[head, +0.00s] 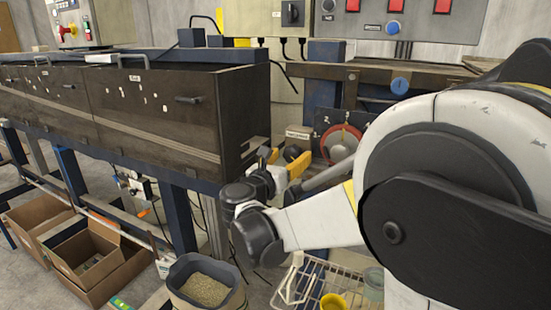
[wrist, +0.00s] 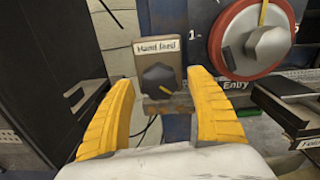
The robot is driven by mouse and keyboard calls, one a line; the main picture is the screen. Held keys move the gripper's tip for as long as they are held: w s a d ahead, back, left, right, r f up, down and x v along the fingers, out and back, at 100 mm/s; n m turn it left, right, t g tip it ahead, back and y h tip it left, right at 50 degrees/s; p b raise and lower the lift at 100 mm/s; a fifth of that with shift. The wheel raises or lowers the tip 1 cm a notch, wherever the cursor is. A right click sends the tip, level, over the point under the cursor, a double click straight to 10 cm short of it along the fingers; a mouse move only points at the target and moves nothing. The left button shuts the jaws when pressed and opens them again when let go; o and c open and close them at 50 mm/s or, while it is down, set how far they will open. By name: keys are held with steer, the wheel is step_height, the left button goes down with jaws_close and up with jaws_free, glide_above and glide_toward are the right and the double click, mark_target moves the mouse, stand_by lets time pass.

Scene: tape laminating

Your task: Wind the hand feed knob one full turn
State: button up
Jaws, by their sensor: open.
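The hand feed knob (wrist: 158,79) is a dark, faceted knob on a small brown panel, under a "Hand feed" label, in the middle of the wrist view. It has a small yellow mark low on its face. In the head view the knob (head: 292,152) is small and dark beside my gripper. My gripper (head: 286,163) has yellow fingers. In the wrist view my gripper (wrist: 163,84) is open and empty. The knob appears between the fingertips and seems to lie beyond them; I see no contact.
A red wheel (wrist: 229,40) with a grey knob stands to the right, above an "Entry" label. A dark block (wrist: 295,95) juts out at the lower right. The large dark cabinet (head: 160,110) is left of my gripper. A bin of granules (head: 205,288) stands below.

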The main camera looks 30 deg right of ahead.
steer(key=shift+x, duration=0.75)
steer(key=shift+w, duration=0.1)
steer(key=c, duration=1.2)
steer(key=shift+m, duration=0.3)
